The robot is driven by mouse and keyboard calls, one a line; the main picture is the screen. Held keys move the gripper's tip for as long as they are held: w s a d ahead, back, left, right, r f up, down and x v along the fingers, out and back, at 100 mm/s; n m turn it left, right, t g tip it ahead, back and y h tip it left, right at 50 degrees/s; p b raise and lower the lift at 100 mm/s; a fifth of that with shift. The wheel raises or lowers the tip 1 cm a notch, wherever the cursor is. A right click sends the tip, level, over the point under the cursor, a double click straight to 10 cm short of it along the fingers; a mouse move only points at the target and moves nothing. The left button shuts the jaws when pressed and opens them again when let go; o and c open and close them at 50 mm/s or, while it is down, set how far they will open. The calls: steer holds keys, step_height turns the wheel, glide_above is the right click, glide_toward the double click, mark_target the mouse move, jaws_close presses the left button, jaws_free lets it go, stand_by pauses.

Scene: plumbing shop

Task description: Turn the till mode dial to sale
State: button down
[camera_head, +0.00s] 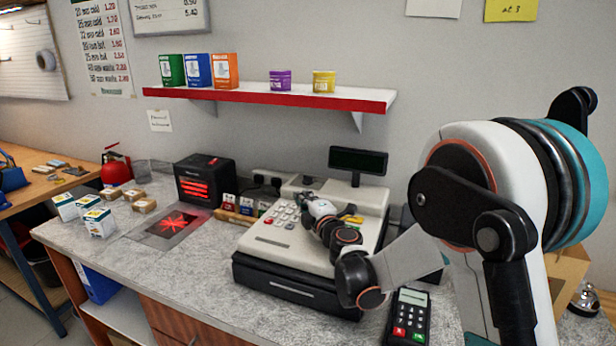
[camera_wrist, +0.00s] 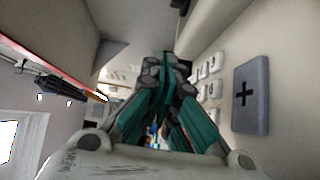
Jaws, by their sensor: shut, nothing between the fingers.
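The till (camera_head: 268,252), cream with a black drawer base, stands on the counter, its small display on a post behind. My gripper (camera_head: 318,211) is over the till's upper face, just right of the number keys, with my arm coming in from the right. In the wrist view my gripper (camera_wrist: 166,66) has its teal-padded fingers drawn together at the tips, with nothing between them. A large grey plus key (camera_wrist: 252,94) and smaller white keys show right of the fingers. I cannot make out the mode dial in either view; my gripper covers part of the till's face.
A card reader (camera_head: 409,314) lies right of the till, near my arm. A black box with red glowing bars (camera_head: 205,181) and a red-patterned plate (camera_head: 172,224) are to the left. A red-edged shelf (camera_head: 300,96) hangs above. Small boxes stand at the counter's left.

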mark_target(300, 188)
steer(key=shift+w+a+f, duration=0.35)
steer(key=shift+w+f, duration=0.05)
steer(key=shift+w, duration=0.05)
steer(key=b+x, duration=0.2)
steer(key=x, duration=0.6)
steer(key=shift+w+a+f, duration=0.1)
steer(key=shift+w+a, duration=0.1)
steer(key=w+d+b, duration=0.1)
steer(key=w+d, duration=0.1)
steer(key=shift+w+b, duration=0.3)
steer(key=shift+b, duration=0.05)
steer(key=shift+w+d, duration=0.3)
steer(key=shift+w, duration=0.05)
steer(key=shift+d, duration=0.1)
